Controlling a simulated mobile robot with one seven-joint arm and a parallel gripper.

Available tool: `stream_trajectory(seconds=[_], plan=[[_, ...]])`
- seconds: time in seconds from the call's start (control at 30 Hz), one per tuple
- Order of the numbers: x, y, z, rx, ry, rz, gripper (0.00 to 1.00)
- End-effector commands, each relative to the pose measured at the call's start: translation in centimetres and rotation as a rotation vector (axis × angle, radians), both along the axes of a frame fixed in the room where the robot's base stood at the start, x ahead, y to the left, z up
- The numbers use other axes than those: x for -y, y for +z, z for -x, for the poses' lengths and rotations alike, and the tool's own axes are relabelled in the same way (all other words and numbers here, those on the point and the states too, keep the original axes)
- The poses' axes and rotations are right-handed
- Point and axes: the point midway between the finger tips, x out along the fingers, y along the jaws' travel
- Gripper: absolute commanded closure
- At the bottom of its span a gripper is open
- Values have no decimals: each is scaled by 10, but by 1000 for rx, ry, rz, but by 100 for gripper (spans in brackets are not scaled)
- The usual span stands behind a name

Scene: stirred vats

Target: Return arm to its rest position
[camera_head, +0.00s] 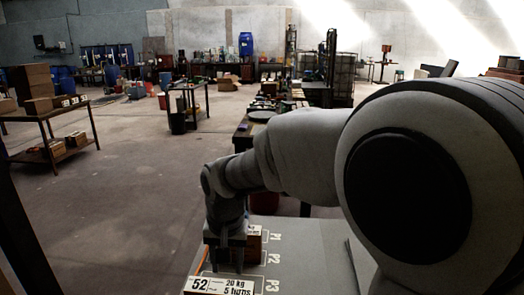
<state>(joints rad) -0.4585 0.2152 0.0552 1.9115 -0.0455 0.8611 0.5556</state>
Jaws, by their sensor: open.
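My arm reaches in from the right of the head view and bends down to my gripper (228,262) at the lower middle. My gripper points down over a grey surface (305,255) with white marks P1, P2 and P3. Its fingers are dark and small here, and I see nothing clearly held between them. A box with a white label (218,286) reading "52", "20 kg" and "5 turns" stands just in front of and below it. Another brown box (254,243) stands close behind the gripper, partly hidden by it.
A table with a dark round item (262,116) stands behind my arm. A wooden workbench (50,130) with boxes is at the left, and a smaller table (188,88) stands mid-floor. Shelves and barrels line the far wall.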

Motion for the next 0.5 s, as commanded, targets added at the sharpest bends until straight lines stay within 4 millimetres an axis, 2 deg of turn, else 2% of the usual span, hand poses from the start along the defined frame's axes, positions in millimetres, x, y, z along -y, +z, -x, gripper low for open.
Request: stream_trajectory(seconds=[0.03,0.2,0.5], plan=[[16,13,4,20,-6,-4,51],[60,43,20,74,-3,-9,51],[129,80,65,169,-2,-3,51]])
